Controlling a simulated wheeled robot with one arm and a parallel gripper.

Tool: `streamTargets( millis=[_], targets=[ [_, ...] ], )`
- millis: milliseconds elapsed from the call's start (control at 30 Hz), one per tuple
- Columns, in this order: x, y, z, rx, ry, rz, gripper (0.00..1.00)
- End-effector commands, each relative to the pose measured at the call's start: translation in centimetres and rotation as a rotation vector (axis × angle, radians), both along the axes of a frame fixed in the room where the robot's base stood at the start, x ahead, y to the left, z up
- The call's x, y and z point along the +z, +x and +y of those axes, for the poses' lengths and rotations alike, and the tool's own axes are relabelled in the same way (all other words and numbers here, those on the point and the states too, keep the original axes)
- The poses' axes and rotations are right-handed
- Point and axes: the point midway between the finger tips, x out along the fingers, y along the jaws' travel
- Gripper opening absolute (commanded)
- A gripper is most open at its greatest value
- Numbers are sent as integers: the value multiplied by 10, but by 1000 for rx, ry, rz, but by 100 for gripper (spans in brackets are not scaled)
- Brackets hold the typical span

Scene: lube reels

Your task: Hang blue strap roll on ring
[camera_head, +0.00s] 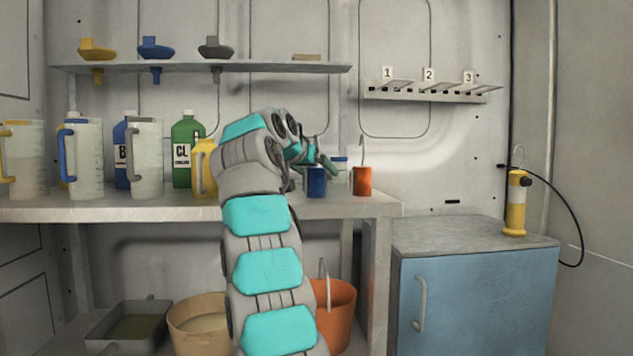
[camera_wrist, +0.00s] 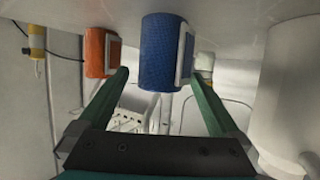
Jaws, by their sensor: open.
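The blue strap roll (camera_head: 316,182) stands on the light workbench shelf, partly covered by my gripper in the head view. In the wrist view, which looks upside down, the blue roll (camera_wrist: 161,50) lines up with the gap between the fingertips, with a pale clip-like piece on its side. My gripper (camera_head: 325,164) is open and empty; its two green fingers also show in the wrist view (camera_wrist: 158,76). Whether either finger touches the roll cannot be told. A wall rack (camera_head: 428,94) with prongs under labels 1, 2 and 3 is at upper right. No separate ring is clearly visible.
An orange roll (camera_head: 362,181) stands right of the blue one, with a thin hook above it. Jugs and a green bottle (camera_head: 186,150) crowd the left. A yellow lamp (camera_head: 516,203) stands on the blue cabinet (camera_head: 480,300), whose top is otherwise clear.

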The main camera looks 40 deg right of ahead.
Motion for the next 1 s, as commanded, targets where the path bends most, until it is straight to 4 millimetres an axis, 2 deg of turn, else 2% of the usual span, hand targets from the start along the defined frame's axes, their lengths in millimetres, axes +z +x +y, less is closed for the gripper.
streamTargets(
  millis=[200, 467, 1000],
  targets=[
    [-14, 13, -24, 0, 3, 4, 99],
    [-16, 15, -26, 0, 1, 2, 98],
    [-16, 14, -26, -1, 1, 2, 37]
  ],
)
